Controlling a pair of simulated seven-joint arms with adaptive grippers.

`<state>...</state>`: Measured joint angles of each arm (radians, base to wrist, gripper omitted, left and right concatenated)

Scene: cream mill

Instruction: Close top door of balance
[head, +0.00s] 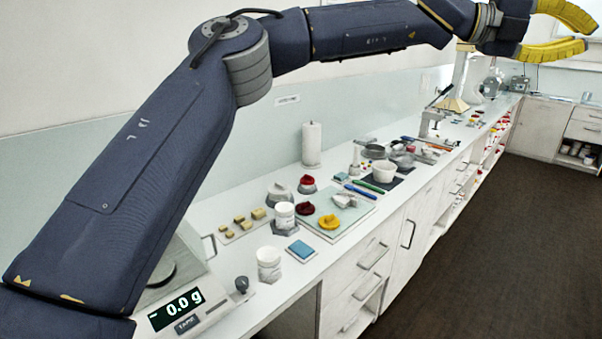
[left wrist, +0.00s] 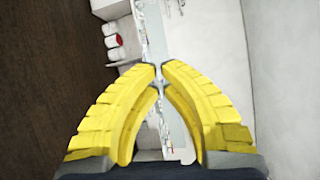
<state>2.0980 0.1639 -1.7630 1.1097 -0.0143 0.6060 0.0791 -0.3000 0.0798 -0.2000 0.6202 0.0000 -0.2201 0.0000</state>
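The balance (head: 214,292) stands on the counter at the lower left of the head view, its display reading 0.0 g. My left arm crosses in front and hides much of it. A dark round pan shows beside the arm; I cannot make out the top door or its position. My left gripper (head: 592,38) is at the upper right of the head view, far from the balance. Its yellow fingers (left wrist: 159,66) also show in the left wrist view, their tips nearly meeting with nothing held between them. My right gripper is not in view.
A small dark-knobbed item (head: 242,284) and a white jar (head: 269,260) stand right of the balance. A blue pad (head: 301,250), a tray with red and yellow items (head: 350,232) and a paper roll (head: 311,144) are farther along. The dark floor (head: 480,250) is clear.

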